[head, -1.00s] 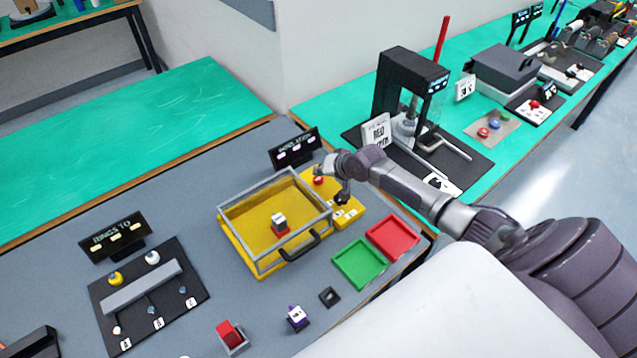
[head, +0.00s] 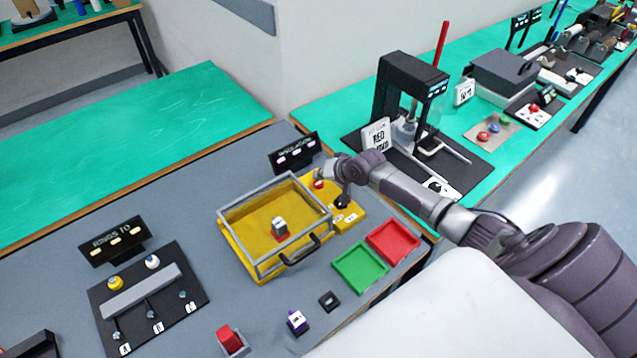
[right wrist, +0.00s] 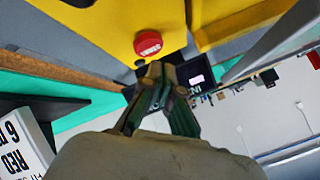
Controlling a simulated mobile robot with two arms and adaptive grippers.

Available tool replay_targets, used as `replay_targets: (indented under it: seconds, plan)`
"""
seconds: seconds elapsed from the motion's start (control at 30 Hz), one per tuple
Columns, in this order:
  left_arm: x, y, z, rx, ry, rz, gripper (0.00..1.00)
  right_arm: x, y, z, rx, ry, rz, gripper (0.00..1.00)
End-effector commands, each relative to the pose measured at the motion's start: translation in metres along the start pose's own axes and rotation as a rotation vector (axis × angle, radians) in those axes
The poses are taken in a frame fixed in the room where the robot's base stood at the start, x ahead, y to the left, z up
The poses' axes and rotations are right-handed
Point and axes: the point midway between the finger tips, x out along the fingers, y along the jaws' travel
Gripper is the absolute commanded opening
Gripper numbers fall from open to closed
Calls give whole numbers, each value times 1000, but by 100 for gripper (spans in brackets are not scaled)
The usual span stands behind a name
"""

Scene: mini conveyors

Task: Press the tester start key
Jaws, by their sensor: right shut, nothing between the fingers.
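The tester is a yellow tray (head: 240,245) with a grey frame and black handle, with a yellow key panel (head: 352,215) at its right end. A round red key (head: 319,184) stands on the panel; in the right wrist view the red key (right wrist: 148,43) shows a white label too small to read. My right gripper (head: 323,172) is shut and empty, close by the red key. In the right wrist view its fingertips (right wrist: 156,68) appear just below the key, with a visible gap. My left gripper is out of view.
A small block (head: 280,229) sits in the tray. A black display (head: 294,152) stands behind it. Green (head: 361,268) and red (head: 393,241) trays lie to the right. A "RED" sign (head: 377,135) and a black press (head: 385,85) stand beyond my right arm.

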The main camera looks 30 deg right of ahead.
Motion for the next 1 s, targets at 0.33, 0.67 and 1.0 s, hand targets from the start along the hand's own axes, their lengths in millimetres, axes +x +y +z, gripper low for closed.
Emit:
replay_targets:
  seconds: [0.33,0.67,1.0]
  plan:
    - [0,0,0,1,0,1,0,1,0,0,0,0,0,0]
    - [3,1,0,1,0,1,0,6,4,4,1,0,0,0]
    - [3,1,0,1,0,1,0,6,5,5,0,0,0,0]
